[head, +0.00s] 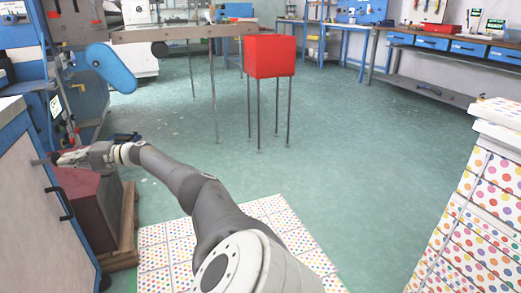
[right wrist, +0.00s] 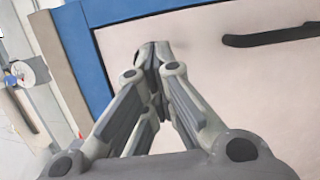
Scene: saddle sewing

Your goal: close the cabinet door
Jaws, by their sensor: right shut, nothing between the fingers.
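The cabinet door (head: 35,215) is a pale panel at the left edge of the head view, with a blue frame and a black bar handle (head: 60,203). In the right wrist view the door panel (right wrist: 225,75) fills much of the picture, with its handle (right wrist: 270,37) at the upper right. My right gripper (head: 42,161) is shut and empty, its tips at the door near the blue frame, above the handle in the head view. The fingertips (right wrist: 152,52) overlap the panel; I cannot tell whether they touch it. Any gap at the door's edge is unclear. My left gripper is not in view.
A dark red box (head: 90,205) on a wooden pallet (head: 128,225) stands close beside the cabinet, below my right wrist. A red cube (head: 270,56) on thin legs stands farther back. A dotted cabinet (head: 480,200) is at the right. Green floor (head: 350,160) between is clear.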

